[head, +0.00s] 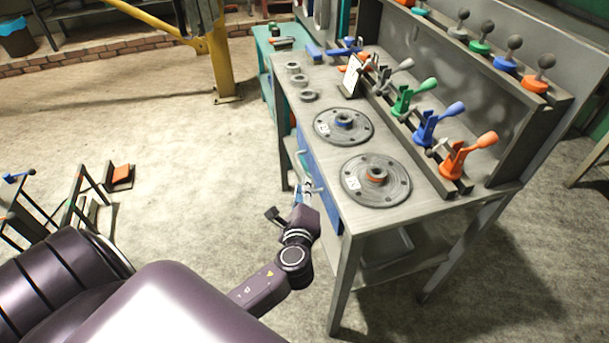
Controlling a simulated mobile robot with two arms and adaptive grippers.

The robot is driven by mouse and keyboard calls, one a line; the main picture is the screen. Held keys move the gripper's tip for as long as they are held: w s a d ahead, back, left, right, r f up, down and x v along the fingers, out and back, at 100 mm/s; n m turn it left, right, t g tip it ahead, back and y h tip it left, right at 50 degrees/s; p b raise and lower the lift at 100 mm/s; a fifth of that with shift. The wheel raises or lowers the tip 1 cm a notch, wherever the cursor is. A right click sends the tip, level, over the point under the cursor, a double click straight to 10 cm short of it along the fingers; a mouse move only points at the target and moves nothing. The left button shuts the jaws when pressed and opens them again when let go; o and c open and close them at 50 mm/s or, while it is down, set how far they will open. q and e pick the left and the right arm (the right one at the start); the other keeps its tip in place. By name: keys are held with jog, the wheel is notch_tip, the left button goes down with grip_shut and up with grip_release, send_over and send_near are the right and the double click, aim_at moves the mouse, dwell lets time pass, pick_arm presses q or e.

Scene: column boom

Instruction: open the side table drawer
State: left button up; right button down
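The grey side table (410,205) stands right of centre. Blue drawer fronts (327,192) are set in its left side, under the top. A pale bar handle (303,161) shows on this side. The drawers look closed, though my gripper hides part of them. My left gripper (304,190) is right beside the drawer fronts, close to the handles. Its fingers are small and partly hidden by my wrist, so I cannot tell whether they touch a handle or are open. My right gripper is out of view.
Two round metal plates (376,181) and a row of coloured clamps (466,157) sit on the tabletop. A yellow post (221,55) stands behind. A low rack (75,200) is at the left. The floor between the rack and the table is clear.

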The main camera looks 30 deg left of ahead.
aim_at(304, 173)
pick_arm(q)
jog(key=b+x, duration=0.1)
jog(key=x, duration=0.4)
jog(key=shift+w+a+f+b, duration=0.25)
jog(key=shift+b, duration=0.15)
jog(key=shift+w+a, duration=0.3)
jog(key=shift+w, duration=0.2)
grip_shut()
